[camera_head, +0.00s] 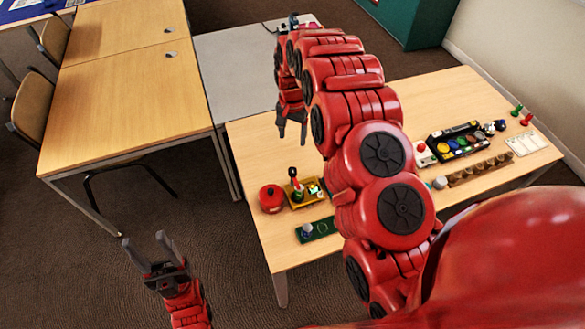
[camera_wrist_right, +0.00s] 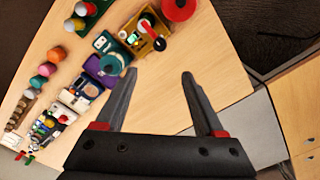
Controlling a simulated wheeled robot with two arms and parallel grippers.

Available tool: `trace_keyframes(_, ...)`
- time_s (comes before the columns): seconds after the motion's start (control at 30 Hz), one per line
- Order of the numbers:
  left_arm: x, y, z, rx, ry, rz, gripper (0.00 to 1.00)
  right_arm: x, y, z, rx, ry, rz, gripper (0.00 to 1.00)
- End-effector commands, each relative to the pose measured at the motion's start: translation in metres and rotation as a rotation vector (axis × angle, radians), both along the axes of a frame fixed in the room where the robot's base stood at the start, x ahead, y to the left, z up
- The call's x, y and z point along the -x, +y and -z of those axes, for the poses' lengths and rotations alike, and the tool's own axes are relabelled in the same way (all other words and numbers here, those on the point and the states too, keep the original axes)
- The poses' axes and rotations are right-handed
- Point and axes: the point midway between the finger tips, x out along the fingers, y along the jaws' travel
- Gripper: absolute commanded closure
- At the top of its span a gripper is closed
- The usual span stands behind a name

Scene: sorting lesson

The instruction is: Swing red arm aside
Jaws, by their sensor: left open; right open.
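The large red arm (camera_head: 390,205) in the head view is my own right arm. It crosses the middle of the table and hides part of the objects there. Its right gripper (camera_head: 292,134) hangs over the table's left part, above and behind a yellow tray (camera_head: 299,197), with open, empty fingers. The right wrist view shows the same open gripper (camera_wrist_right: 158,77) over bare wood, with the yellow tray (camera_wrist_right: 141,38) ahead and apart from the fingers. My left gripper (camera_head: 144,241) is open and empty over the carpet, left of the table.
A red round pot (camera_head: 271,199) stands left of the yellow tray. A green board (camera_head: 317,229) lies in front. A black tray of coloured pieces (camera_head: 455,145) and a brown row of cups (camera_head: 480,170) lie right of my arm. Desks (camera_head: 125,90) stand at left.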

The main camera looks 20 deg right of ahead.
Motion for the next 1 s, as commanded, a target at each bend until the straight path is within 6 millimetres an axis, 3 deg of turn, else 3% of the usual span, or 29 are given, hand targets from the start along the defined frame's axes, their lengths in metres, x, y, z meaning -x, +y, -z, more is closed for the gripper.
trace_keyframes(0.37, 0.000, 0.000, 0.068, 0.000, 0.000, 0.000, 0.47, 0.001, 0.000, 0.071, -0.001, 0.003, 0.002, 0.29)
trace_keyframes(0.4, 0.000, 0.000, 0.049, 0.000, 0.001, 0.000, 0.47, 0.002, 0.000, 0.065, -0.001, 0.005, 0.001, 0.29)
trace_keyframes(0.5, 0.000, 0.000, 0.039, 0.000, -0.001, 0.000, 0.47, 0.002, 0.000, 0.081, 0.000, 0.007, 0.000, 0.29)
trace_keyframes(1.0, 0.000, 0.000, 0.021, 0.000, 0.000, 0.000, 0.47, 0.000, 0.000, 0.150, 0.000, 0.000, 0.000, 0.29)
